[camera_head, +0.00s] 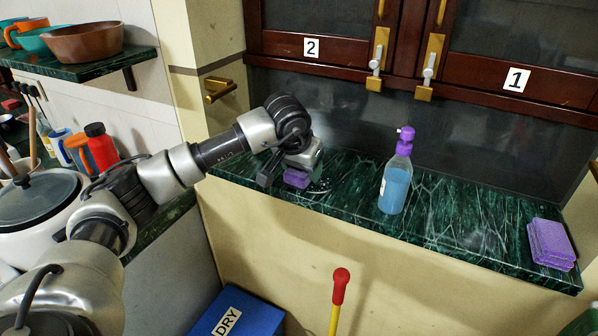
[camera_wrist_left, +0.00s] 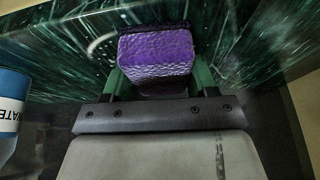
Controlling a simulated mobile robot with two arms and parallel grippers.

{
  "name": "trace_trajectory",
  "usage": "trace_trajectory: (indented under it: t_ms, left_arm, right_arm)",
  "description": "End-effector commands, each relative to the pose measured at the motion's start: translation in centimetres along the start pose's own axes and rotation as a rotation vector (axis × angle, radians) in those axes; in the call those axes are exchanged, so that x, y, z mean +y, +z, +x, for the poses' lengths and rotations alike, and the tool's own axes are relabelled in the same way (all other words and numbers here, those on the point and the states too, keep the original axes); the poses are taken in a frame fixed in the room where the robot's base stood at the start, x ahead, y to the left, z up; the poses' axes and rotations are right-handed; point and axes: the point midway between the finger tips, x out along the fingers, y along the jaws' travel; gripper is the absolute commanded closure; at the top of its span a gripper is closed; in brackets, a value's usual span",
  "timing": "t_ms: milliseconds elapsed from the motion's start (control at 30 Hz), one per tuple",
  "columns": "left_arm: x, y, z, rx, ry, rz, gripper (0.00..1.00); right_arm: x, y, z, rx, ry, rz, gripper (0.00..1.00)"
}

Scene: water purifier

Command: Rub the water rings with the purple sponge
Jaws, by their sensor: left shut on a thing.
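The purple sponge (camera_head: 297,178) is between the fingers of my left gripper (camera_head: 301,168), low at the left end of the green marble counter (camera_head: 440,215). In the left wrist view the sponge (camera_wrist_left: 155,55) fills the space between the green fingers of my left gripper (camera_wrist_left: 153,82). It seems to be at or just above the marble; I cannot tell whether it touches. Pale curved marks like water rings (camera_wrist_left: 102,42) show on the marble beside the sponge, and whitish specks (camera_head: 319,187) show there in the head view. My right gripper is not in view.
A blue spray bottle with a purple top (camera_head: 395,180) stands mid-counter. Several purple sponges (camera_head: 550,243) are stacked at the right end. Dark cabinets (camera_head: 330,50) hang behind. A red-handled stick (camera_head: 340,285) and a blue box (camera_head: 240,313) are below. Marble between bottle and stack is clear.

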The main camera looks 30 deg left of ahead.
Motion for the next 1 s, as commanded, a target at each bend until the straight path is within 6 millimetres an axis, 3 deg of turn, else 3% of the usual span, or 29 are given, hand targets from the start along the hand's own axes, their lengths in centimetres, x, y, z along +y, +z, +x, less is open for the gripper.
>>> trace_trajectory:
  t_ms: [533,1000]
  left_arm:
    - [-0.1,-3.2,1.6,-0.001,0.001,0.0,0.61]
    - [-0.2,-3.6,1.5,-0.001,0.0,0.001,0.61]
  right_arm:
    - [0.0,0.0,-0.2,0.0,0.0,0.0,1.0]
    - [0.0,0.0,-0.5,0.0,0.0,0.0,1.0]
